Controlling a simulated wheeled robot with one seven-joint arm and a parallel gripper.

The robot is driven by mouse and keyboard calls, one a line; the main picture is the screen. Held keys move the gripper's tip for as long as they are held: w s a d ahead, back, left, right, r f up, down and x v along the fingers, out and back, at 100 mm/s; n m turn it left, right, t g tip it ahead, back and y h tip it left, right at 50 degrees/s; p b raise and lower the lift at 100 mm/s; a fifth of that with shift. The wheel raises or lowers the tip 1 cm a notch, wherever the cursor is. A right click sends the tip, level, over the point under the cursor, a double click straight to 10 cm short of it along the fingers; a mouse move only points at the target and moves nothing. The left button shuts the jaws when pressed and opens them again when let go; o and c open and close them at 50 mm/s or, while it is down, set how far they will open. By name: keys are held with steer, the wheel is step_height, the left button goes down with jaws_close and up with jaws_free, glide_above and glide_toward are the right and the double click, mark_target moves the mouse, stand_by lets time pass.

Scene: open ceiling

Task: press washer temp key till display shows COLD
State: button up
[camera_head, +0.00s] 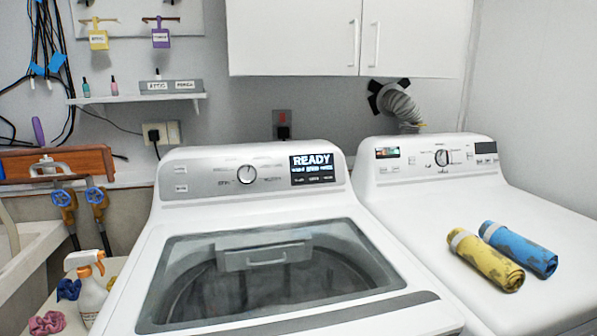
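The washer (255,215) is the white top-loader in the middle, its glass lid closed. Its display (312,168) is lit and reads READY in large letters. Smaller words below are too small to read surely, and I cannot make out COLD. Small keys (181,180) show at the panel's left, and small labels lie along the display's lower edge. I cannot tell which one is the temp key. My gripper is not in view.
A dryer (440,200) stands at the right with a yellow roll (487,262) and a blue roll (518,250) on top. A spray bottle (90,290) and cloths (47,323) are at the lower left. Cabinets (350,38) hang above. The washer's top is clear.

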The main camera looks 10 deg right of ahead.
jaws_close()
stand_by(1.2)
